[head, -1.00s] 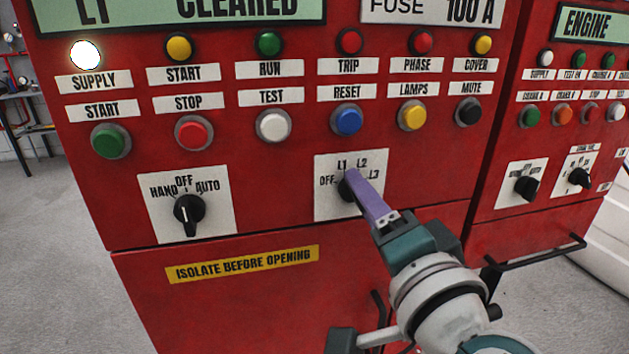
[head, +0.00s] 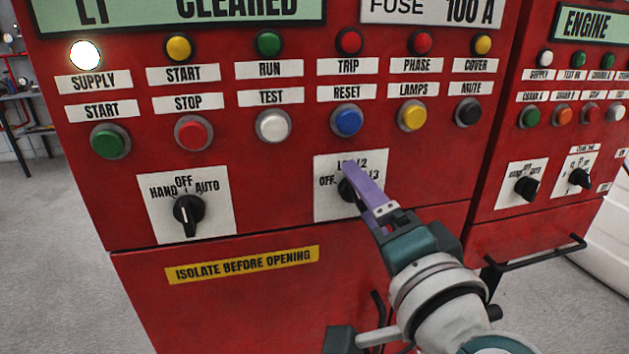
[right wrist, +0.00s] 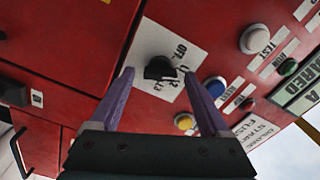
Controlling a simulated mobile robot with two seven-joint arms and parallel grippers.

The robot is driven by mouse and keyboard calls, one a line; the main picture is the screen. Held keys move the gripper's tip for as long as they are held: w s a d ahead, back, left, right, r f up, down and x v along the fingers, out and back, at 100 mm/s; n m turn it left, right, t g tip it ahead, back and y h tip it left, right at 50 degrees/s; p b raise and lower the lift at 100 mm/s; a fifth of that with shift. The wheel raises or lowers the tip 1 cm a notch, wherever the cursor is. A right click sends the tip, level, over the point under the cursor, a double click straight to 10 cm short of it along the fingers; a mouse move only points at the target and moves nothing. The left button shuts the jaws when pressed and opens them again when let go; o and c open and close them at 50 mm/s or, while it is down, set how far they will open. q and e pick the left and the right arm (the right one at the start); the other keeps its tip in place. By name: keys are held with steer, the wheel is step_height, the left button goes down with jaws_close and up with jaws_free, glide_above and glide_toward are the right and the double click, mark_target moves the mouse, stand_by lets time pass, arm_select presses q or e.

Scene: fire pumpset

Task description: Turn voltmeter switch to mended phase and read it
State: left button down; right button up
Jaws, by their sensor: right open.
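The voltmeter switch (head: 345,190) is a black knob on a white plate (head: 330,208) marked OFF, L1, L2 and L3, on the red panel. My right gripper (head: 352,172) is in front of it in the head view; its purple fingers cover part of the knob and labels. In the right wrist view the knob (right wrist: 160,68) shows between the two spread fingers of the right gripper (right wrist: 158,75), which is open. I cannot tell whether a finger touches the knob. The knob's pointer direction is unclear. No voltmeter dial is in view. My left gripper is not in view.
A HAND/OFF/AUTO switch (head: 189,214) sits left of the voltmeter switch. A row of push buttons, including the blue RESET button (head: 346,121), runs just above. The ENGINE panel (head: 545,140) stands at right, with a black rail (head: 535,262) below. The SUPPLY lamp (head: 85,55) is lit white.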

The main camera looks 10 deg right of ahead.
steer(key=shift+s, duration=0.1)
steer(key=s, duration=0.9)
steer(key=shift+s+d, duration=0.2)
steer(key=shift+s, duration=0.2)
